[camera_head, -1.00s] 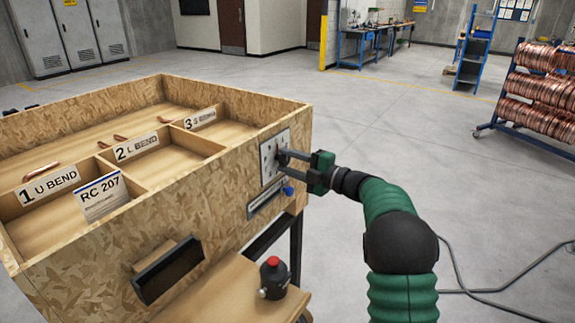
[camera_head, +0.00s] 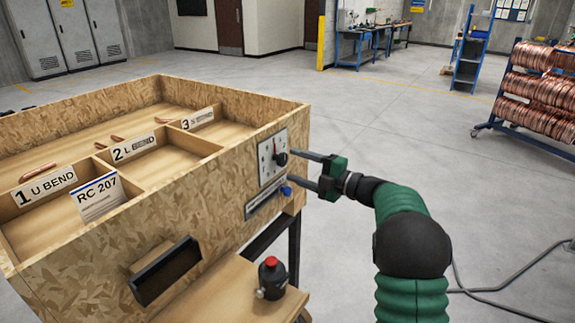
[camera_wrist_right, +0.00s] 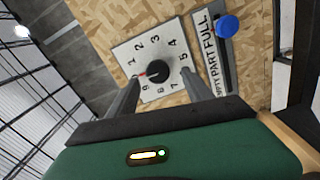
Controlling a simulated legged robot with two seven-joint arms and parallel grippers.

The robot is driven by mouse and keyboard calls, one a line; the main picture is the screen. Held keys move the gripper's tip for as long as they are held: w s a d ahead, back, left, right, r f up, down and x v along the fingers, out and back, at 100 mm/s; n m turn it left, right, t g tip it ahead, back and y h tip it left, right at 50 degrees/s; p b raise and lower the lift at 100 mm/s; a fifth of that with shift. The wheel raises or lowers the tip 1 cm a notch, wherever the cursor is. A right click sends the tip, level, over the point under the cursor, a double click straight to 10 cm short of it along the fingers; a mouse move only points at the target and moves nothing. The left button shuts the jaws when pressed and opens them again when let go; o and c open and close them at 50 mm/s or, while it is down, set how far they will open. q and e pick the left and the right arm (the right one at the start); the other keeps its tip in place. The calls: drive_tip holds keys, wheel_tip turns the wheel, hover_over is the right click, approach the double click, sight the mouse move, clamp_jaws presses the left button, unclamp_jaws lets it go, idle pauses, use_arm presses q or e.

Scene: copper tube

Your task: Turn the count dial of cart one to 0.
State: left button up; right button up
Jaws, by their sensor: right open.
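The count dial is a black knob (camera_head: 281,159) on a white numbered plate (camera_head: 266,163), on the right end of the wooden cart (camera_head: 205,186). In the right wrist view the knob (camera_wrist_right: 157,71) carries a red mark at its left side, toward the low numbers; the exact number is hard to tell. My right gripper (camera_head: 308,171) is open and empty, just right of the dial and apart from it. Its two fingers appear either side of the knob in the wrist view and cover part of the plate's edge. My left gripper is not in view.
Below the dial is a slider strip with a blue knob (camera_head: 286,191), close to my lower finger. A black-and-red button device (camera_head: 271,278) stands on the lower shelf.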

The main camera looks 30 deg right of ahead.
drive_tip(key=v, duration=1.3)
drive_tip(key=shift+b, duration=0.3)
drive_tip(key=shift+d+f, duration=0.15)
